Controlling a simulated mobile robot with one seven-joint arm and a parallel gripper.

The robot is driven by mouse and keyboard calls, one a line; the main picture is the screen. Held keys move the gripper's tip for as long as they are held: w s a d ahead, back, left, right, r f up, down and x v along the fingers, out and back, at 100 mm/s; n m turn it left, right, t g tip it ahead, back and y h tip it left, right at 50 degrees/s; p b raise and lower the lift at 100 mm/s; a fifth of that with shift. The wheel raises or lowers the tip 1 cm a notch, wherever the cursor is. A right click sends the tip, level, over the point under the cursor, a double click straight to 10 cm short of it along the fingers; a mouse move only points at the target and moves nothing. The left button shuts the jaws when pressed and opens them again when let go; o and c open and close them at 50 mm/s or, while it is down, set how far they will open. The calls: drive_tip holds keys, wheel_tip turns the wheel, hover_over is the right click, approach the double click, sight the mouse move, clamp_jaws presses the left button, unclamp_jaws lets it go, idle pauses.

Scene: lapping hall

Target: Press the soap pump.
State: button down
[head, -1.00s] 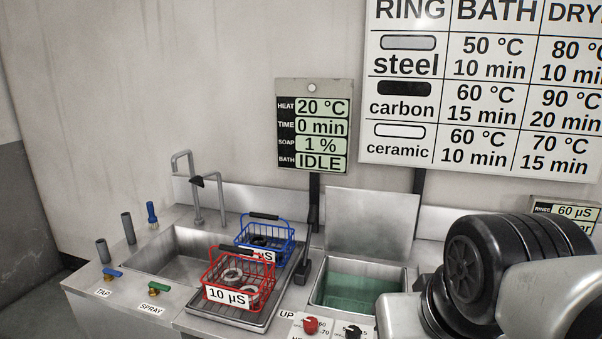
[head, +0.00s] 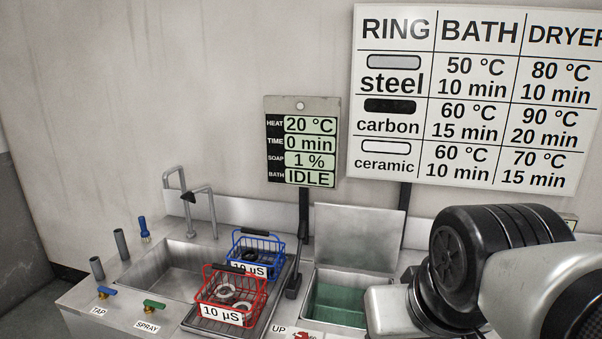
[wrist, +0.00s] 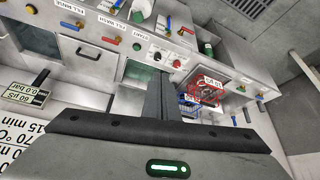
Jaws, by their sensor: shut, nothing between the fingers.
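No soap pump can be made out for certain. In the wrist view, a white bottle-like thing (wrist: 141,9) stands at the top edge and a white and green one (wrist: 206,47) lies to its right; both are too small to identify. My gripper (wrist: 160,82) is shut and empty in the wrist view, in front of the counter near the bath and knobs. The head view hides its fingers and shows only my arm at right. The wall display (head: 302,142) reads soap 1 % and bath idle.
The bath (head: 338,303) holds green liquid and its lid (head: 358,236) is raised. A red basket (head: 231,295) and a blue basket (head: 257,254) with rings stand by the sink (head: 172,270). A tap valve (head: 107,291) and a spray valve (head: 154,304) are at front left.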

drive_tip(key=w+d+f+m+g+b, duration=0.1)
drive_tip(key=w+d+f+g+b, duration=0.1)
drive_tip(key=f, duration=0.6)
drive_tip(key=w+d+f+m+g+b, duration=0.1)
drive_tip(key=w+d+f+b, duration=0.4)
drive_tip(key=f+b, duration=0.2)
drive_tip(key=w+d+f+m+g+b, duration=0.1)
drive_tip(key=w+d+f+g+b, duration=0.1)
drive_tip(key=f, duration=0.8)
drive_tip(key=w+d+b, duration=0.1)
drive_tip(key=w+b, duration=0.1)
drive_tip(key=shift+w+d+g+b, duration=0.3)
drive_tip(key=shift+w+d+b, duration=0.05)
drive_tip(key=shift+d, duration=0.05)
wheel_tip(320, 180, down, 14)
drive_tip(key=b, duration=0.3)
drive_tip(key=shift+b, duration=0.3)
wheel_tip(320, 180, down, 3)
drive_tip(key=shift+b, duration=0.95)
drive_tip(key=shift+s, duration=0.1)
drive_tip(key=shift+r, duration=0.1)
